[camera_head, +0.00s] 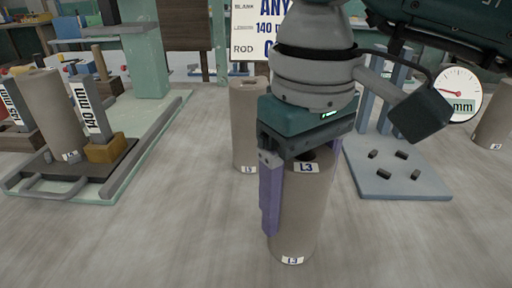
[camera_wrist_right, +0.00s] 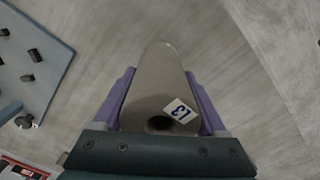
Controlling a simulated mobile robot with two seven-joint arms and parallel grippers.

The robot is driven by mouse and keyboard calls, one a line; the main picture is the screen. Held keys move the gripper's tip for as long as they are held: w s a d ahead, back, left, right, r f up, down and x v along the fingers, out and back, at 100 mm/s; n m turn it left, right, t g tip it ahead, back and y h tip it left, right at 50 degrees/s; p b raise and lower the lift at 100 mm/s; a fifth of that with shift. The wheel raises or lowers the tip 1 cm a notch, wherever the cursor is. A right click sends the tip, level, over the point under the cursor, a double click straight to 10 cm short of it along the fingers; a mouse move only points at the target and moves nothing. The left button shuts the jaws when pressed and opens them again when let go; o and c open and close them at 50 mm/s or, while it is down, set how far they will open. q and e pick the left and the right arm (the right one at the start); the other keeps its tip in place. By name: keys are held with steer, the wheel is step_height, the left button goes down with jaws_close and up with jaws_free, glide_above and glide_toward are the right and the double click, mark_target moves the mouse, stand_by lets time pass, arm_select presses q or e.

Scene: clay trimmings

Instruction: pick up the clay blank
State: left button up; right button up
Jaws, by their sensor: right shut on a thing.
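The clay blank (camera_head: 305,215) is a grey-brown upright cylinder with a hole in its top and L3 labels near its top and base. My right gripper (camera_head: 300,200) comes down from above, with its purple fingers on either side of the blank, shut on it. In the right wrist view the blank (camera_wrist_right: 158,85) lies between both fingers (camera_wrist_right: 160,100). I cannot tell for sure whether its base touches the table. My left gripper is not in view.
Another clay cylinder (camera_head: 245,125) stands behind the held one. A tray at left (camera_head: 70,180) bears a cylinder (camera_head: 52,110) beside a 140 mm marker. A blue-grey plate with pegs (camera_head: 400,185) and a round dial (camera_head: 458,93) are at right. A sign (camera_head: 262,30) stands behind. The front table is clear.

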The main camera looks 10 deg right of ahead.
jaws_close()
steer(key=shift+r, duration=0.1)
steer(key=shift+r, duration=0.1)
steer(key=s+d+r+m+p, duration=0.1)
steer(key=s+d+r+p, duration=0.1)
steer(key=r+p, duration=1.6)
steer(key=s+d+r+m+p, duration=0.2)
steer(key=s+r+p, duration=0.1)
steer(key=r+p, duration=1.6)
steer(key=s+d+r+m+p, duration=0.1)
steer(key=s+d+r+p, duration=0.1)
steer(key=r+p, duration=1.7)
step_height(320, 180, up, 13)
steer(key=shift+s+d+f, duration=0.1)
steer(key=shift+s+d, duration=0.3)
steer(key=shift+s, duration=0.15)
